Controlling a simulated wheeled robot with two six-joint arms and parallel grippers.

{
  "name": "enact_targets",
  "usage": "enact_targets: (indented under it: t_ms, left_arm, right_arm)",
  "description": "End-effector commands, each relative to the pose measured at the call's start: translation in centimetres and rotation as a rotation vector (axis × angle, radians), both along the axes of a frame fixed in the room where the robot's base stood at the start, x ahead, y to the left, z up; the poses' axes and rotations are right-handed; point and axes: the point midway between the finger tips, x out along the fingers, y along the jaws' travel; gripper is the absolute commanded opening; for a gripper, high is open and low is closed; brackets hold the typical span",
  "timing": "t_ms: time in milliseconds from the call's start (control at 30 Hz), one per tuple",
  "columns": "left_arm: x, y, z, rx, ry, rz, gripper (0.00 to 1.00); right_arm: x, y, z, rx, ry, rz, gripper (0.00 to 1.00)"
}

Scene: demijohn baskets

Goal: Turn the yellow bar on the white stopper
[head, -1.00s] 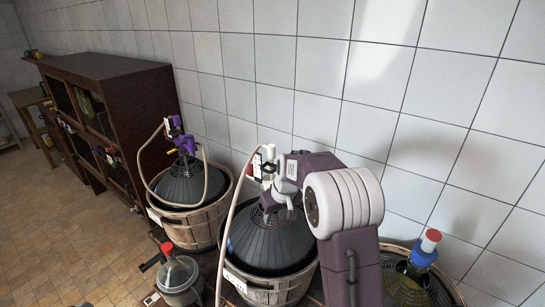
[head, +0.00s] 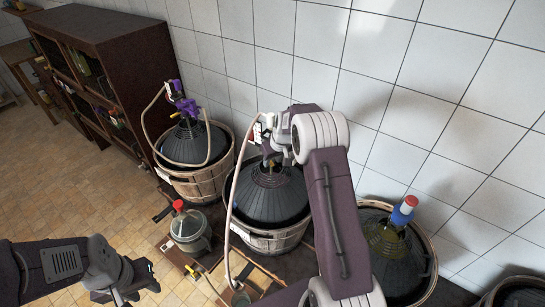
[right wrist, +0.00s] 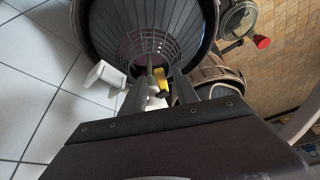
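The white stopper (right wrist: 156,102) shows in the right wrist view above the dark, ribbed demijohn (right wrist: 190,28). Its yellow bar (right wrist: 161,80) lies between the fingers of my right gripper (right wrist: 158,84). The fingers stand apart on either side of the bar, and I cannot tell whether they touch it. In the head view my right gripper (head: 269,158) is over the neck of the middle demijohn (head: 268,198) and hides the stopper. My left gripper (head: 136,288) is at the lower left, open and empty, far from the stopper.
A pale hose (head: 229,205) runs down beside the middle basket (head: 275,243). Baskets with demijohns stand left (head: 197,186) and right (head: 420,265). A red-capped glass jar (head: 190,230) stands in front. The tiled wall (head: 420,60) is close behind.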

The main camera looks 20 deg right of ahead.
Motion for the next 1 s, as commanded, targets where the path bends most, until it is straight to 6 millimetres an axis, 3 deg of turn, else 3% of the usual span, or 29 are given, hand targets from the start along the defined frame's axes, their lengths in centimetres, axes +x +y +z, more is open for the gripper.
enact_targets:
  t_ms: [267,400,433,767,1000]
  left_arm:
    - [0.0,0.0,0.12,0.0,0.0,0.0,0.36]
    - [0.0,0.0,0.12,0.0,0.0,0.0,0.36]
    - [0.0,0.0,0.12,0.0,0.0,0.0,0.36]
    - [0.0,0.0,0.35,0.0,0.0,0.0,0.36]
    - [0.0,0.0,1.01,0.0,0.0,0.0,0.36]
  right_arm:
    - [0.19,0.01,-0.43,0.0,-0.001,0.0,0.36]
    - [0.18,0.0,-0.42,0.0,-0.001,0.0,0.03]
    - [0.18,0.0,-0.41,0.0,-0.001,-0.001,0.0]
    - [0.14,0.15,-0.33,0.0,0.0,-0.025,0.0]
    - [0.17,0.78,-0.25,-0.002,-0.001,-0.15,0.0]
